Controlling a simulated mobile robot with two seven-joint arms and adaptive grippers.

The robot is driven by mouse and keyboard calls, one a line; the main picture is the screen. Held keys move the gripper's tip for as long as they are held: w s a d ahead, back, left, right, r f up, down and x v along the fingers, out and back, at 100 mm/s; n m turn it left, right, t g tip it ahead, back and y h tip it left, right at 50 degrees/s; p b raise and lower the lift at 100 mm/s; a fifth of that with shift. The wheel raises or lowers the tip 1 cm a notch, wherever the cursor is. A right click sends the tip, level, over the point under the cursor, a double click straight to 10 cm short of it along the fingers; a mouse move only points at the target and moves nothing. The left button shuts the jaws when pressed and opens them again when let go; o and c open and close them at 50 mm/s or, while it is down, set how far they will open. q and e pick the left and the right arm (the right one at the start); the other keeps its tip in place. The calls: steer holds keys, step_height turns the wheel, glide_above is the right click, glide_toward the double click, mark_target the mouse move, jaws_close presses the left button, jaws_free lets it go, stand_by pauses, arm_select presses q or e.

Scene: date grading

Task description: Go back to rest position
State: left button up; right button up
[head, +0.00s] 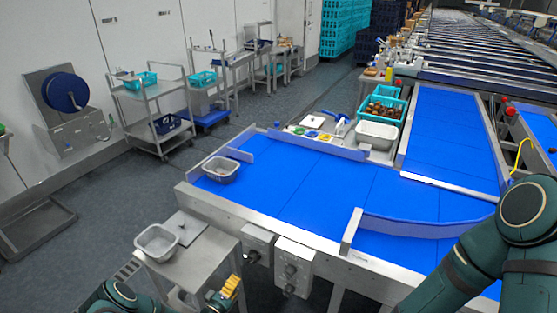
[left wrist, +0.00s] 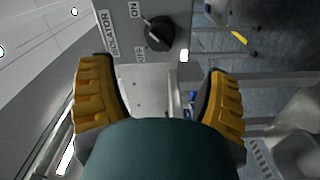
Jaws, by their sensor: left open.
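My left gripper (head: 232,290) shows at the bottom of the head view, low beside the small steel side table and in front of the conveyor's control boxes. In the left wrist view its two yellow fingers (left wrist: 160,95) stand wide apart with nothing between them. Behind them is a grey isolator box (left wrist: 155,35) with a black rotary knob. My right arm (head: 490,250) reaches in from the right over the blue belt; its gripper is out of view.
One metal tray (head: 157,242) stands on the side table (head: 205,255). Another metal tray (head: 221,169) sits on the blue conveyor belt (head: 310,190). A white tray (head: 377,135) and a teal crate of dates (head: 384,108) stand behind the belt. Steel trolleys (head: 150,108) line the wall; grey floor between is clear.

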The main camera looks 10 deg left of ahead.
arm_select(q)
steer(key=s+d+m+g+h+b, duration=0.2)
steer(key=s+d+m+g+h, duration=0.15)
steer(key=s+d+g, duration=0.35)
steer(key=s+d+m+g+h+b, duration=0.1)
steer(key=s+d+m+g+h, duration=0.15)
steer(key=d+g+h, duration=0.4)
steer(key=s+m+g+y+b, duration=0.3)
steer(key=s+g+y, duration=0.3)
steer(key=s+y, duration=0.5)
steer(key=r+t+b, duration=0.1)
steer(key=s+r+t+y+b, duration=0.1)
steer(key=r+t, duration=0.2)
steer(key=r, duration=0.1)
steer(key=shift+s+a+r+m+t+b, duration=0.15)
steer(key=shift+s+m+t+b, duration=0.1)
steer(key=shift+s+m+b, duration=0.15)
